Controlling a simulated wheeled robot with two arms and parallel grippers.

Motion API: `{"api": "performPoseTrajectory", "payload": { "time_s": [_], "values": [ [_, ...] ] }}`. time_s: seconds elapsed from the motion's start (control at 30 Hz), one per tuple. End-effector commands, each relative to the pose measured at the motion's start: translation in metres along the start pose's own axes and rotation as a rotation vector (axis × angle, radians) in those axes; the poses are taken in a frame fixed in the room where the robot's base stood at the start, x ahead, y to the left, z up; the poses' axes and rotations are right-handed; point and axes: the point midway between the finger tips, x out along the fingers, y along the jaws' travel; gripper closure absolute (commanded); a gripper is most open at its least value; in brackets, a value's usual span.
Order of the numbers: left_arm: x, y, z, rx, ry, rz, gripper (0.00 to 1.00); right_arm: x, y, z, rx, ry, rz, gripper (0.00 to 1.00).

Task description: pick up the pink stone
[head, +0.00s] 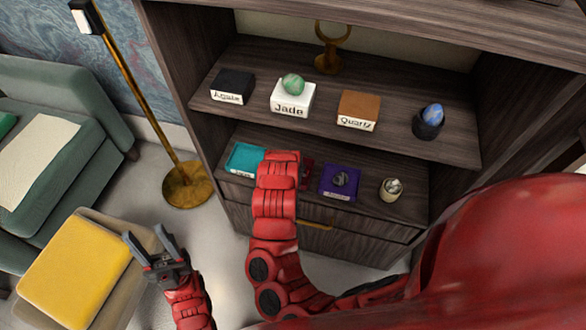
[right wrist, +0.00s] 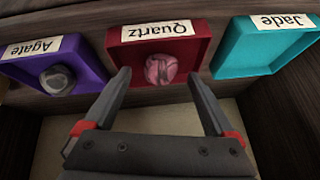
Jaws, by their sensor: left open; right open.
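The pink stone (right wrist: 160,69) lies in a dark red tray (right wrist: 122,51) labelled Quartz, on the lower shelf. My right gripper (right wrist: 158,76) is open, with its fingertips just short of the tray and to either side of the stone in the picture; I cannot tell whether they touch anything. In the head view my right arm hides the stone and most of the red tray (head: 308,174). My left gripper (head: 152,247) is open and empty over the floor, near the yellow cushion.
A turquoise tray (head: 246,157) labelled Jade and a purple tray (head: 340,182) with a grey stone flank the red tray. A small metal object (head: 391,189) stands at the right. The upper shelf holds labelled blocks, a green stone (head: 293,84) and a blue stone (head: 433,114).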

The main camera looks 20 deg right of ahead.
Motion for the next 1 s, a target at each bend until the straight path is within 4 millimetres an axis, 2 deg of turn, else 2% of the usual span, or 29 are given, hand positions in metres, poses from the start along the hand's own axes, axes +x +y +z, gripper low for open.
{"api": "performPoseTrajectory", "payload": {
  "time_s": [0.03, 0.1, 0.37, 0.47, 0.87, 0.9, 1.0],
  "values": [
    [-0.0038, 0.0002, 0.0006, 0.0, 0.0, 0.0, 0.5, 0.0091, 0.0007, 0.0017, -0.001, -0.002, 0.002, 0.1],
    [-0.0048, 0.0002, 0.0008, 0.0, 0.0, 0.0, 0.5, 0.0146, 0.0, 0.0009, -0.001, 0.0, 0.001, 0.1],
    [-0.0044, 0.0002, 0.0008, 0.0, 0.0, 0.0, 0.5, 0.0167, -0.0006, 0.0, -0.001, 0.002, -0.001, 0.1],
    [-0.0044, 0.0002, 0.0008, 0.0, 0.0, 0.0, 0.5, 0.0166, -0.0007, 0.0002, -0.001, 0.001, -0.001, 0.24],
    [-0.0043, 0.0002, 0.0007, 0.0, 0.0, 0.0, 0.5, 0.0166, -0.0006, 0.0004, -0.001, 0.001, -0.001, 0.96],
    [-0.0044, 0.0002, 0.0007, 0.0, 0.0, 0.0, 0.5, 0.0166, -0.0007, 0.0004, -0.001, 0.001, -0.001, 1.0],
    [-0.0043, 0.0002, 0.0007, 0.0, 0.0, 0.0, 0.5, 0.0166, -0.0006, 0.0004, -0.001, 0.001, -0.001, 1.0]
  ]
}}
